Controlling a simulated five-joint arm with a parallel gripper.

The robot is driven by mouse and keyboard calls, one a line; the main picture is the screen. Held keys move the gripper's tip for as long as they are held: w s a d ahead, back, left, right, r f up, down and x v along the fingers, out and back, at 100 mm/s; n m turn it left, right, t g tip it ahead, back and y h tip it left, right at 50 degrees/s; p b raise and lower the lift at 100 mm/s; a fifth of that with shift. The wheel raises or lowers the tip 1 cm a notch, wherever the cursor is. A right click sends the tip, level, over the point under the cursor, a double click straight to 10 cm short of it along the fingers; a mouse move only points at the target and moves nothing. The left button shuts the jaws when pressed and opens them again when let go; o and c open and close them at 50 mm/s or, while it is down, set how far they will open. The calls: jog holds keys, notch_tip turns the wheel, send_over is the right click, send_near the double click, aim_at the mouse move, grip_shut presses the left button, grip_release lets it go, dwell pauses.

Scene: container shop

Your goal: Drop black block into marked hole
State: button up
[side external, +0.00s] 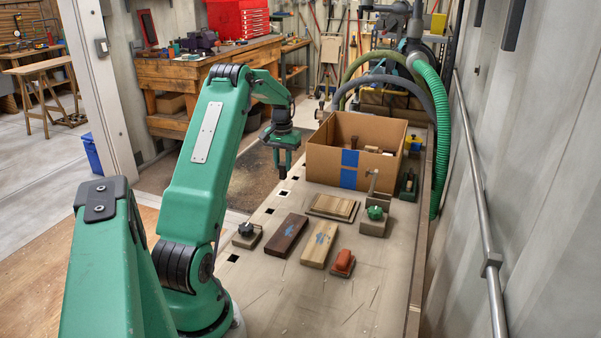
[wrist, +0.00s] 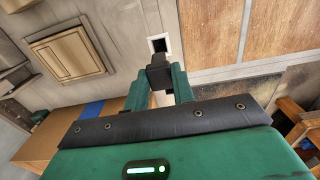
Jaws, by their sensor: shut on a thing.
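My gripper (wrist: 158,85) is shut on a small black block (wrist: 158,72), held between its green fingertips. In the side view, my gripper (side external: 283,165) hangs fingers down above the bench's left edge; the block is too small to make out clearly there. A square black hole with a white border (wrist: 158,45) shows just beyond the block in the wrist view.
Other dark holes (side external: 269,211) run along the bench's left edge. A cardboard box with blue tape (side external: 325,165) stands right of my gripper. Wooden panels (side external: 332,207), dark and pale wood blocks (side external: 287,235), an orange sander (side external: 342,263) and clamps (side external: 374,218) sit nearer.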

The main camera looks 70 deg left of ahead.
aim_at(283, 174)
jog(key=shift+f, duration=2.25)
jog(key=shift+f, duration=1.9)
dwell(2.2)
jog(key=o, duration=1)
jog(key=shift+r, duration=0.1)
jog(key=shift+r, duration=3.4)
